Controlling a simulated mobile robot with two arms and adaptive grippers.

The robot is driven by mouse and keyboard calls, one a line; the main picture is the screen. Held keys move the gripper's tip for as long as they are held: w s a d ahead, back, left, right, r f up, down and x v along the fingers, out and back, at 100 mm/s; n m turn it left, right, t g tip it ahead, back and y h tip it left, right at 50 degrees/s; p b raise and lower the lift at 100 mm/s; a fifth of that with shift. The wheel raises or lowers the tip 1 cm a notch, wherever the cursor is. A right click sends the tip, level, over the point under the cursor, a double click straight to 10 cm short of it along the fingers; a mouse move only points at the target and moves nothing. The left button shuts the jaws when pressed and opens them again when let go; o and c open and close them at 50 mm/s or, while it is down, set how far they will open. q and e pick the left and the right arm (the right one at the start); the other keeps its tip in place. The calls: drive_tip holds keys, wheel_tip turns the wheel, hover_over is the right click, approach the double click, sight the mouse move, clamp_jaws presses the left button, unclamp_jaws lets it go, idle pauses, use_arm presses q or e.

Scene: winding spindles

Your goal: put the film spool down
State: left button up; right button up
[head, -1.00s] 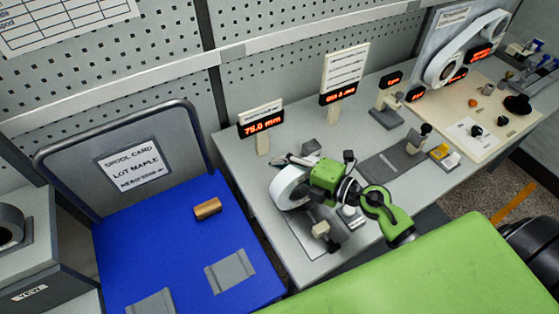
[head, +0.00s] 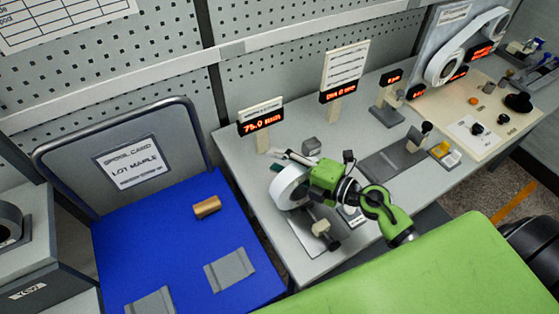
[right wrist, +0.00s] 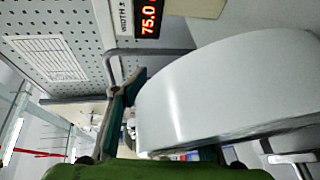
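The film spool (head: 291,187) is a thick white roll at the near left of the grey bench. It stands on edge at the grey measuring stand (head: 318,216); its exact contact underneath is hidden. My right gripper (head: 289,167) is at the spool, with its green body to the spool's right. In the right wrist view the spool (right wrist: 225,95) fills the right half. A dark green finger (right wrist: 122,105) shows to its left with a narrow gap between them, so the gripper looks open around the spool. The other finger is mostly hidden. My left gripper is not in view.
A 75.0 mm display (head: 261,121) stands behind the spool. Sign posts and a film winding panel (head: 490,105) stand further right.

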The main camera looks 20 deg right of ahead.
drive_tip(key=shift+s+d+f, duration=0.1)
drive_tip(key=shift+s+d, duration=0.25)
drive_tip(key=shift+s, duration=0.2)
drive_tip(key=v, duration=1)
drive_tip(key=shift+s+d+r, duration=0.2)
drive_tip(key=shift+s+r, duration=0.05)
drive_tip(key=shift+s, duration=0.1)
